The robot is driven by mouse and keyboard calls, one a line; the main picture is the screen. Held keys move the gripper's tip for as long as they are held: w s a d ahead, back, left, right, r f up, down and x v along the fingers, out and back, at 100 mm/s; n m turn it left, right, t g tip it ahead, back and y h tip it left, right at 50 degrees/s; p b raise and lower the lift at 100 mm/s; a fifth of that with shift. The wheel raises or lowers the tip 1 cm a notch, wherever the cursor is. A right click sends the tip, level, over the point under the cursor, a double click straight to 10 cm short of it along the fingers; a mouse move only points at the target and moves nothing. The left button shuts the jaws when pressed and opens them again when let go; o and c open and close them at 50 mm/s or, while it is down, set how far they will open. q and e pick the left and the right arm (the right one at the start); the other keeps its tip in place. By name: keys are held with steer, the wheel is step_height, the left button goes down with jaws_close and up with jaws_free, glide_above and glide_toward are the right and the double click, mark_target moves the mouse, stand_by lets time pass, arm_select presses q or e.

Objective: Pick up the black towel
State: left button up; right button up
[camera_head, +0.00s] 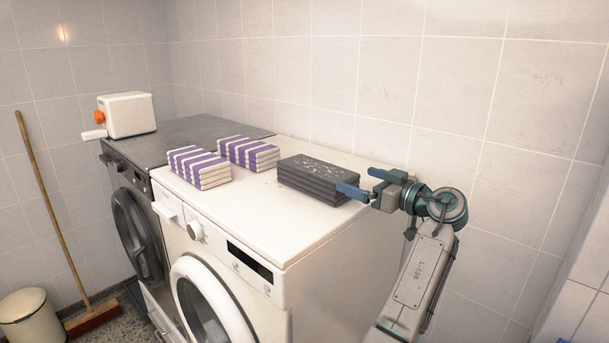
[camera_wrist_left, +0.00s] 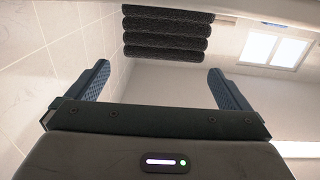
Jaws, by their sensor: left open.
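The black towel (camera_head: 318,180) is a folded stack with pale flecks on top. It lies on the right end of the white washing machine's top, near the wall. My left gripper (camera_head: 362,183) is open at the towel's right end, with its blue fingers pointing toward it. In the left wrist view the towel (camera_wrist_left: 166,34) shows its dark folded layers ahead of the open fingers (camera_wrist_left: 160,72), with a visible gap between. Nothing is between the fingers. My right gripper is not in view.
Two purple-and-white striped towels (camera_head: 199,168) (camera_head: 248,153) lie left of the black towel on the white machine (camera_head: 270,215). A white toaster-like appliance (camera_head: 130,114) stands on the grey machine (camera_head: 185,138). The tiled wall runs close behind. A broom (camera_head: 50,190) and bin (camera_head: 30,318) stand left.

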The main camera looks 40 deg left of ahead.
mark_target(334, 173)
arm_select(q)
steer(key=shift+a+r+p, duration=0.2)
steer(key=shift+a+p, duration=0.2)
steer(key=shift+a, duration=0.4)
steer(key=shift+w+a+r+p, duration=0.15)
steer(key=shift+a+r+p, duration=0.1)
steer(key=shift+p, duration=0.3)
steer(key=shift+a, duration=0.15)
steer(key=shift+a+f, duration=0.15)
steer(key=shift+a, duration=0.2)
steer(key=a+p, duration=0.2)
steer(key=a+f+p, duration=0.1)
steer(key=a+p, duration=0.1)
steer(key=shift+a, duration=0.65)
steer(key=shift+w+a+f, duration=0.1)
steer(key=shift+a+f, duration=0.05)
steer(key=shift+f, duration=0.05)
steer(key=c, duration=0.9)
steer(key=shift+r, duration=0.1)
